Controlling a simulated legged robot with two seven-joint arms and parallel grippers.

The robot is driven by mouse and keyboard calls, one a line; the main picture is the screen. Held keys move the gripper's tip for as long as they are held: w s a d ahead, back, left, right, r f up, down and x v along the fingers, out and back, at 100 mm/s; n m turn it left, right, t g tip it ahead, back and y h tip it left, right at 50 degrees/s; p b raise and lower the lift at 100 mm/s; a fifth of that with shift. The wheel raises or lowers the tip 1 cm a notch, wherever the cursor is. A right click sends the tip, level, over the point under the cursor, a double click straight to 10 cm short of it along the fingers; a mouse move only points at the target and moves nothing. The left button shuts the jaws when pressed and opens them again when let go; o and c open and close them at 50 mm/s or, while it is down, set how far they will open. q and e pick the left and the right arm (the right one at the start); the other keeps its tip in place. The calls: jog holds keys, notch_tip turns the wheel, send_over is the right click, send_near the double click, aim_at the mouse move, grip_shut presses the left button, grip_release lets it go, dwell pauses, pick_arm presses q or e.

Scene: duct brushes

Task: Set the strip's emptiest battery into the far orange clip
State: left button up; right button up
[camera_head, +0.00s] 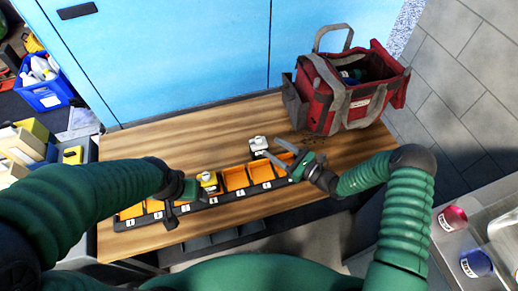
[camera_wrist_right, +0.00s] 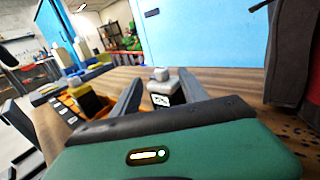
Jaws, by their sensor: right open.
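A black strip (camera_head: 146,221) of orange clips (camera_head: 235,177) runs across the wooden table. A yellow battery with a pale top (camera_head: 208,179) sits in the strip beside my left gripper (camera_head: 178,196); the right wrist view shows a yellow battery (camera_wrist_right: 88,98) too. A grey-white-topped battery (camera_head: 258,144) stands behind the strip; its dark, labelled side (camera_wrist_right: 163,100) faces the right wrist camera. My right gripper (camera_head: 284,152) is open, its fingers pointing toward this battery, which shows between them in the wrist view. Whether they touch is unclear. My left fingers are partly hidden. Charge marks are unreadable.
A red and grey tool bag (camera_head: 318,98) stands at the table's back right, close to my right gripper. Blue cabinet doors (camera_head: 170,60) rise behind. Yellow items (camera_head: 73,155) are at the left. The table behind the strip is mostly clear.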

aim_at(262, 142)
jog(key=x, duration=0.2)
jog(key=f+x, duration=0.1)
jog(key=x, duration=0.2)
jog(key=shift+w+f+b, duration=0.1)
jog(key=shift+w+b, duration=0.05)
jog(key=shift+b, duration=0.2)
jog(key=shift+a, duration=0.15)
grip_shut()
dwell(0.9)
